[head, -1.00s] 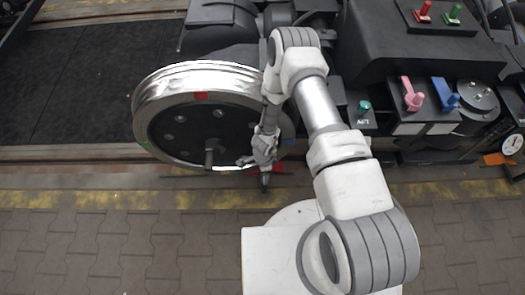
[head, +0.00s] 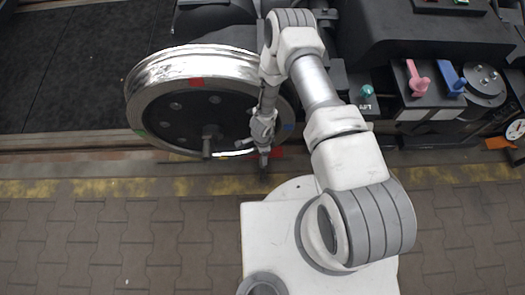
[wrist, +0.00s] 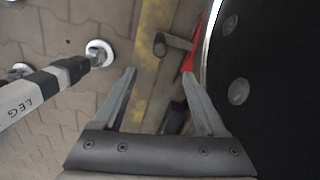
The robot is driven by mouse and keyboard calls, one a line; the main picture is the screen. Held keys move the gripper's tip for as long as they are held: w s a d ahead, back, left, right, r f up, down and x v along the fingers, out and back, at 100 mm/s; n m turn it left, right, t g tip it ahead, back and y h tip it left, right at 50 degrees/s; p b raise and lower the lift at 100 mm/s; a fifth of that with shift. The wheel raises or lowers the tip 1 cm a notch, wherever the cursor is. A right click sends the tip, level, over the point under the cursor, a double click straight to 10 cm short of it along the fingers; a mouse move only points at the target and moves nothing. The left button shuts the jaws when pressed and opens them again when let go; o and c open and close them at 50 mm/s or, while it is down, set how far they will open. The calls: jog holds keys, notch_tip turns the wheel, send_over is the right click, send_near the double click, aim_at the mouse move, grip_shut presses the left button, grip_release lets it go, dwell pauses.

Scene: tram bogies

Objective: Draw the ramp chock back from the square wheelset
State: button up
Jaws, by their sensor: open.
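The wheel (head: 145,75) of a wheelset stands at the left in the head view, with a bright rim and a dark face. Red, blue and green marks show on it. In the wrist view its dark face (wrist: 270,90) fills the right side. A red piece (wrist: 188,58), apparently the ramp chock, lies low against the rim. A grey bar with a rounded end (wrist: 172,43) shows beside it; I cannot tell whether they are joined. My gripper (wrist: 160,73) is open, its right finger overlapping the red piece in view. Contact cannot be told. Nothing is visibly held.
A striped post lettered LEG (wrist: 40,85) with a round white foot stands left in the wrist view. Pink (head: 418,80) and blue (head: 450,76) levers are at the right, near a teal knob (head: 367,91). The paving (head: 110,245) at front left is clear.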

notch_tip(320, 180, down, 16)
jog(key=b, duration=0.6)
jog(key=shift+r, duration=0.25)
grip_shut()
dwell(1.0)
